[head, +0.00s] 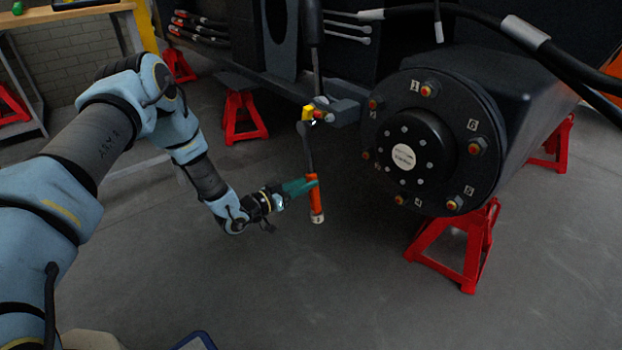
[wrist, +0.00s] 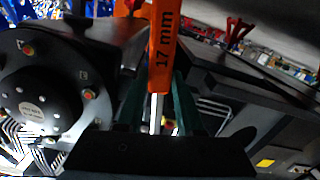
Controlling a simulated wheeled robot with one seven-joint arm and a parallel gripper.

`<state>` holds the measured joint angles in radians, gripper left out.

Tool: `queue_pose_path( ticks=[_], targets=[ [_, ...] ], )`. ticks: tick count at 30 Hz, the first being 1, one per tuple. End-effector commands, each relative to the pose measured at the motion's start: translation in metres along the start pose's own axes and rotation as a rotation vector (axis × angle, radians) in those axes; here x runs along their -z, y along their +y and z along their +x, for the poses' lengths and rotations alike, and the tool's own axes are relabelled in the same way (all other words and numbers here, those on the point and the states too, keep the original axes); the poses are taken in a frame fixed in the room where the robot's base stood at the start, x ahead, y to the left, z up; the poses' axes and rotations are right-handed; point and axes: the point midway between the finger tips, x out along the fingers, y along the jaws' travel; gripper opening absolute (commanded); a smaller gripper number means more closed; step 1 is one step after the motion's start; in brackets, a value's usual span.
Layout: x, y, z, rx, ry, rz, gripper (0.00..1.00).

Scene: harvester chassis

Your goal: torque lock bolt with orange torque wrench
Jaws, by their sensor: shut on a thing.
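The orange torque wrench (head: 316,203) hangs nearly upright in the head view, orange grip low and dark shaft running up. The wrist view shows its orange part (wrist: 164,45) marked "17 mm". My gripper (head: 312,182), with green fingers, is shut on the wrench near the top of the grip; the fingers also flank it in the wrist view (wrist: 158,95).
A round dark hub (head: 410,120) with numbered red-and-yellow bolts stands close right of the wrench. Red jack stands (head: 455,245) support the chassis. Black hoses (head: 470,12) cross at top right. A workbench (head: 65,14) is at upper left. The floor below the gripper is clear.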

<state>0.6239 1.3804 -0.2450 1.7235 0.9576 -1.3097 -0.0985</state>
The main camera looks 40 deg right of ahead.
Motion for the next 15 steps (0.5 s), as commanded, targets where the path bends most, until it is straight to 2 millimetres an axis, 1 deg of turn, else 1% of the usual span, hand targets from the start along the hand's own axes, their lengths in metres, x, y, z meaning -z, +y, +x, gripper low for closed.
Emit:
queue_pose_path(
  ticks=[1,9,15],
  targets=[
    [0.003,0.0,-0.006,0.001,0.003,0.0,0.0],
    [0.002,-0.001,-0.036,0.002,0.003,0.0,0.0],
    [0.001,0.0,-0.052,0.0,0.004,0.002,0.0]
  ],
)
